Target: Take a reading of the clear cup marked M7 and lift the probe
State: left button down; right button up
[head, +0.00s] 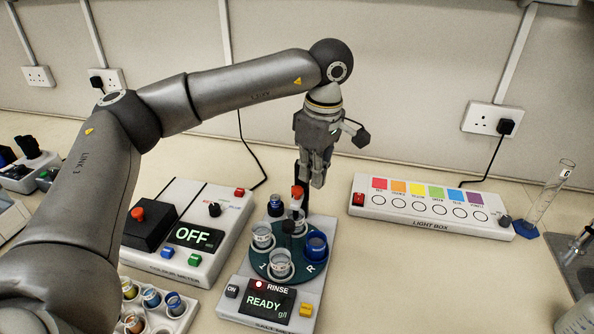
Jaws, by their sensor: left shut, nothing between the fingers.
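The salt meter (243,313) stands at bottom centre; its screen (267,302) reads READY and g/l, and a red light glows beside RINSE. Its dark green turntable (297,268) carries two clear cups, one at the left (263,237) and one at the front (280,264), and a blue cup (317,246) at the right by the letter R. The cup labels are too small to read, so I cannot tell which is M7. A red-topped part (297,191), perhaps the probe's, stands behind. My left gripper (317,183) is shut and empty, pointing down above the meter's rear.
A colour meter (166,255) reading OFF stands at left. A white rack (172,322) with several filled cups is in front of it. A light box (430,208) and a measuring cylinder (548,195) stand at right. The bench between meter and light box is clear.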

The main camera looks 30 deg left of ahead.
pick_arm(q)
notch_tip(320, 180, up, 10)
jog(key=d, duration=0.1)
jog(key=shift+s+d, duration=0.1)
dwell(0.6)
